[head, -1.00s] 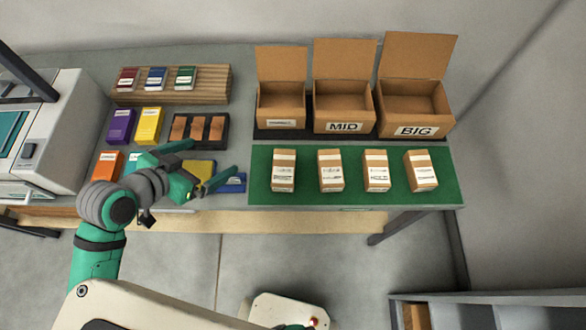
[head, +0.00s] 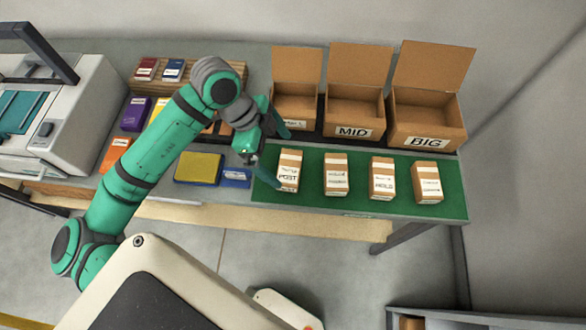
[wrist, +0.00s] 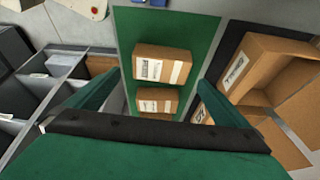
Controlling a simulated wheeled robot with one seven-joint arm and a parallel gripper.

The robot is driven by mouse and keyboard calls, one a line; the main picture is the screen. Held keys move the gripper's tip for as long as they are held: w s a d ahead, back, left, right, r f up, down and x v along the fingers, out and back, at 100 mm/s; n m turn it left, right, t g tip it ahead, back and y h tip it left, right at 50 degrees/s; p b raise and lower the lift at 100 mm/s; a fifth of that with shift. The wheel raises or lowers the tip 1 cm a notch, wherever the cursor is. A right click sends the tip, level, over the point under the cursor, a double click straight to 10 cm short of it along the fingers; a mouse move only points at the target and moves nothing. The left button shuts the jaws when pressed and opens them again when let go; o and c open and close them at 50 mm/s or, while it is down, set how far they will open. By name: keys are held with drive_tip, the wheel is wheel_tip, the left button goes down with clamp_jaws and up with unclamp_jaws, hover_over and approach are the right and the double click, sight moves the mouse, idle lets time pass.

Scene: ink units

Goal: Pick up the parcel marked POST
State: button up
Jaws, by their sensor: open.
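The parcel marked POST (head: 288,172) is a small brown box with white labels. It stands at the left end of a row of similar parcels on the green mat (head: 313,196). My gripper (head: 284,159) is open, its fingers reaching toward this parcel from the left, one on its far side and one on its near side. I cannot tell whether they touch it. In the wrist view two parcels show between the fingers, a lower one (wrist: 157,102) and an upper one (wrist: 162,64); their print is too small to read.
Three other parcels (head: 336,175) (head: 382,178) (head: 427,182) stand to the right, with gaps between them. Open cartons, including MID (head: 354,132) and BIG (head: 427,141), stand behind the mat.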

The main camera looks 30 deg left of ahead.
sight(289, 166)
drive_tip(key=shift+x, duration=3.75)
drive_tip(key=shift+w+a, duration=0.1)
drive_tip(key=c, duration=1.1)
